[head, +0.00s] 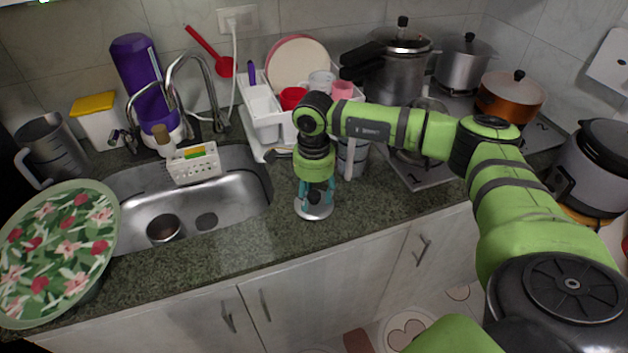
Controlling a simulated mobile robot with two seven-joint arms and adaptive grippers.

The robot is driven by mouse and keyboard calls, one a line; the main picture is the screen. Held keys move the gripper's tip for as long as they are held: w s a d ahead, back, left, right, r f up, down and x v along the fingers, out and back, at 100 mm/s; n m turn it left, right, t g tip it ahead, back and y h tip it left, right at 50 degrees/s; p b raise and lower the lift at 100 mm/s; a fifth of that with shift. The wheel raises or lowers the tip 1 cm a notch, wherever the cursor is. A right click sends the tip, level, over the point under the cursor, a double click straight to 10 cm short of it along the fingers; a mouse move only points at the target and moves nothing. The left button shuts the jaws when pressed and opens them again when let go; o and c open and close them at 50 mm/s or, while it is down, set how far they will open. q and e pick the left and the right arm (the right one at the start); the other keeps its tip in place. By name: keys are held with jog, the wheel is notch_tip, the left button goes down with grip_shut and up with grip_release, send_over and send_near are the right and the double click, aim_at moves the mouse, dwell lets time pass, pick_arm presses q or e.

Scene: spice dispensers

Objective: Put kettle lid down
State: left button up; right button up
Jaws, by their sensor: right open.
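A silver, round kettle lid (312,211) rests on the dark granite counter near its front edge. My right gripper (315,196) points straight down over the lid, with its fingers open around the lid's upper middle. The fingers hide the lid's knob, and I cannot tell whether they touch it. A grey metal vessel with a pale handle (349,160), possibly the kettle, stands just behind and to the right, partly hidden by my arm. My left gripper is out of view.
A sink (225,207) lies to the left, with a white dish rack (262,125) behind the gripper. Pots stand on the stove at the back right, including a copper-coloured pot (510,97). The counter (400,203) right of the lid is clear.

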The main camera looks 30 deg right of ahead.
aim_at(314, 193)
notch_tip(314, 193, up, 12)
jog(key=b, duration=0.4)
jog(key=shift+a, duration=0.1)
